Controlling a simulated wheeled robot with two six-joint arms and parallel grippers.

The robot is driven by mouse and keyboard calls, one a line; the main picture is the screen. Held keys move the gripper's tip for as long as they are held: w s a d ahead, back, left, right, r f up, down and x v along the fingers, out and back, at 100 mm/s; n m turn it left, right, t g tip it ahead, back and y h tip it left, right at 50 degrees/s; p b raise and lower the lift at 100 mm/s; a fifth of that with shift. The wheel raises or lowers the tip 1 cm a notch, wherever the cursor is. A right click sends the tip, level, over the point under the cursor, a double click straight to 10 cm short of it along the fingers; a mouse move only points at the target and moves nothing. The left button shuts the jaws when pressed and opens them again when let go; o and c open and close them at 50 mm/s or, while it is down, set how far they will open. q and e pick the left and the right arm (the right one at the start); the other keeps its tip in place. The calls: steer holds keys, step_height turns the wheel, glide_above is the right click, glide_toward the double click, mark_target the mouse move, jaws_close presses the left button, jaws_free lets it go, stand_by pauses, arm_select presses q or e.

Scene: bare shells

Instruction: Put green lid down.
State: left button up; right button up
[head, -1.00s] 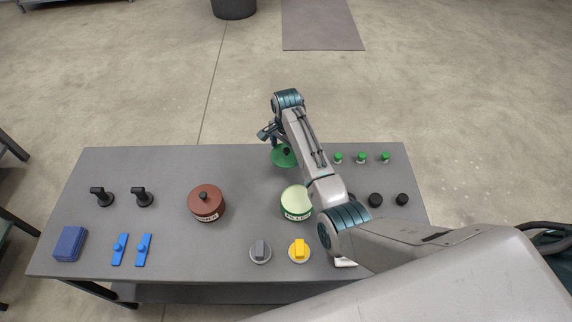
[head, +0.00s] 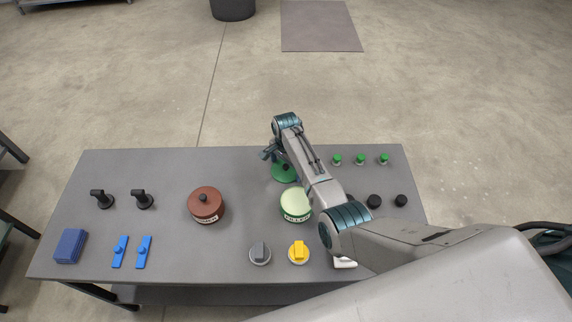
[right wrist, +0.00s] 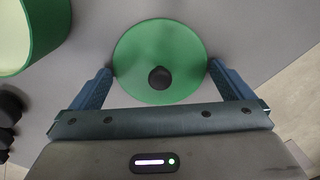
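The green lid (head: 284,174) is a round disc with a black knob, at or very close to the table top (head: 240,165) near its far edge; a gap under it cannot be made out. In the right wrist view the lid (right wrist: 160,45) lies between the two fingers of my right gripper (right wrist: 160,72), with a fingertip against its rim on each side. The right gripper also shows in the head view (head: 268,153). The open green-banded pot (head: 296,202) stands nearer, partly beside my right arm. My left gripper is not in view.
A brown lidded pot (head: 206,203) stands left of the green pot. Small green-topped pieces (head: 360,159) and black knobs (head: 374,201) are at the right. Grey (head: 260,252) and yellow (head: 298,251) knobs sit near the front. The table's back left is clear.

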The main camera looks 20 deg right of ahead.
mark_target(286, 165)
steer(key=shift+r, duration=0.2)
step_height(286, 165, up, 12)
steer(key=shift+b, duration=0.35)
steer(key=shift+f, duration=0.1)
stand_by(0.4)
